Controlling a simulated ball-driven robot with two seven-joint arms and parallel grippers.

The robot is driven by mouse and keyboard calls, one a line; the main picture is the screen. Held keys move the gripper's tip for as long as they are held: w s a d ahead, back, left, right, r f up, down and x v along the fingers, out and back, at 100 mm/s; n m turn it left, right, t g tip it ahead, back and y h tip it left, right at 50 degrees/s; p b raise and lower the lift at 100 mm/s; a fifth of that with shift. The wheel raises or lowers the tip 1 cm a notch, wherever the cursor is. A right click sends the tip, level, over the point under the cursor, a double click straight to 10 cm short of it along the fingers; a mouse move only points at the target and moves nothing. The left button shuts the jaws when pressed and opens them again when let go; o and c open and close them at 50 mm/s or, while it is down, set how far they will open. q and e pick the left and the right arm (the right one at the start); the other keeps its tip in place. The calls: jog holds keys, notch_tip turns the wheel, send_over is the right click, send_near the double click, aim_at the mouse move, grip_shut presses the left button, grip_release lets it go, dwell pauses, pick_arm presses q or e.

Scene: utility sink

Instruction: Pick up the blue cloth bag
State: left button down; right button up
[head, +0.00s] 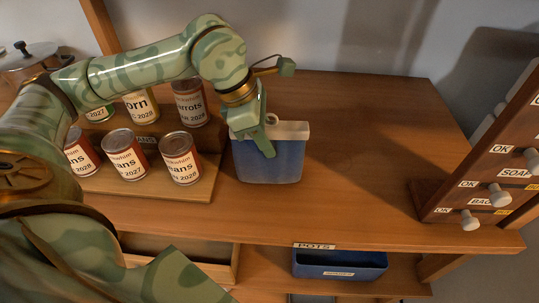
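The blue cloth bag (285,161) stands upright on the wooden shelf top in the head view, right of the cans. It is blue with a pale beige band along its top. My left gripper (261,143) reaches down from above at the bag's top left. One green finger lies in front of the pale band and the upper blue side. The other finger is hidden, so I cannot tell whether the gripper is closed on the bag. My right gripper is not in view.
Several labelled cans (181,158) stand on a stepped wooden rack to the left. A wooden stand with labels and knobs (500,196) is at the right. A blue bin (340,272) sits on the lower shelf under a POTS label. The shelf top right of the bag is clear.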

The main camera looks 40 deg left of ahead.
pick_arm(q)
notch_tip(320, 180, up, 3)
jog(key=shift+r+p, duration=0.15)
jog(key=shift+p, duration=0.4)
jog(key=s+d+r+p, duration=0.2)
jog(key=s+d+r, duration=0.1)
jog(key=d+r, duration=0.6)
jog(key=d, duration=0.4)
jog(key=shift+s+d+r, duration=0.3)
jog(key=shift+r, duration=0.05)
jog(key=shift+f, duration=0.1)
